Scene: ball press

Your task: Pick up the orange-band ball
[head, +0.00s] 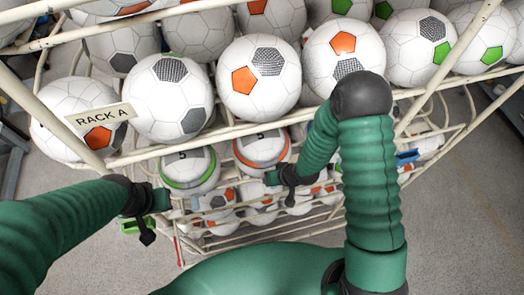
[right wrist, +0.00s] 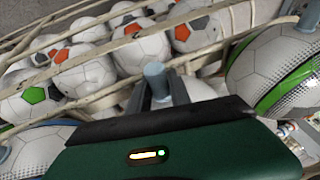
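The orange-band ball (head: 258,148), white with an orange ring and a "5", sits at the front of the rack below the top shelf. Its right side is partly covered by my right arm. My right gripper (head: 273,178) is just below and in front of it; I cannot tell whether they touch. In the right wrist view its grey fingers (right wrist: 160,88) show partly above the green housing, with no ball clearly between them. My left gripper (head: 160,199) is at the lower left of the green-band ball (head: 188,168). Neither gripper's opening is clear.
The white wire rack (head: 225,131) has a "RACK A" sign (head: 102,118) and a top shelf full of soccer balls. More balls lie in the wire basket below. A green-band ball (right wrist: 280,65) is at the right in the right wrist view. Floor is open at right.

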